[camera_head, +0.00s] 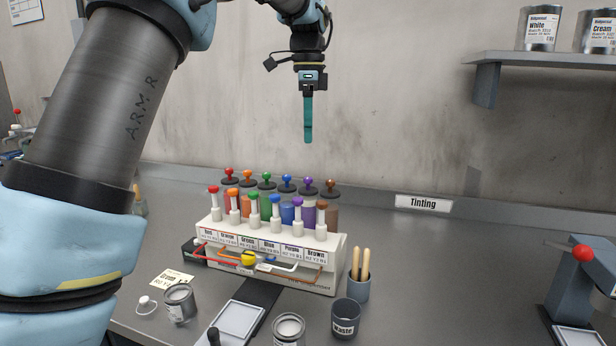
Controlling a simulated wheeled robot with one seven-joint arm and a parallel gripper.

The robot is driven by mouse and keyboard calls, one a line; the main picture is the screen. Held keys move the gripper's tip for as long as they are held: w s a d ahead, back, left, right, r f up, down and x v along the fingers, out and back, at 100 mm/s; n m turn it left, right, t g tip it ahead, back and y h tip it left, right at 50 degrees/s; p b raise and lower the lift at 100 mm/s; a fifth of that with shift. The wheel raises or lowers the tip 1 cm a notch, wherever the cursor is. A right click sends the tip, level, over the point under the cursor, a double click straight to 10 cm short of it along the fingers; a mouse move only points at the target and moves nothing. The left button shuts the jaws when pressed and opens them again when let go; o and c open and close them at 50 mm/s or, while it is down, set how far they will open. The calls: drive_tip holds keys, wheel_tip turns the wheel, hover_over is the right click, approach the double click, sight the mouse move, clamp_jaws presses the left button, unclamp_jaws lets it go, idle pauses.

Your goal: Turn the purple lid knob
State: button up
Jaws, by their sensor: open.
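The purple lid knob (308,182) sits on a dark lid in the back row of the tinting dispenser (320,240). The purple canister (309,212) is below it, partly hidden by the front row. A separate purple-topped plunger (298,203) stands in front. My gripper (308,138) points straight down above the back row, in line with the purple lid knob in the picture and apart from it. It is seen edge-on, its fingers overlapping, with nothing visible in it.
The blue lid knob (287,180) and brown lid knob (331,184) stand close on either side. A waste cup (345,318), a cup of wooden sticks (359,287) and open tins (179,303) stand in front.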

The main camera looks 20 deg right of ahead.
sight(308, 178)
wheel_tip(308, 178, down, 11)
drive_tip(key=shift+r+p, duration=0.15)
drive_tip(key=shift+p, duration=0.85)
clamp_jaws()
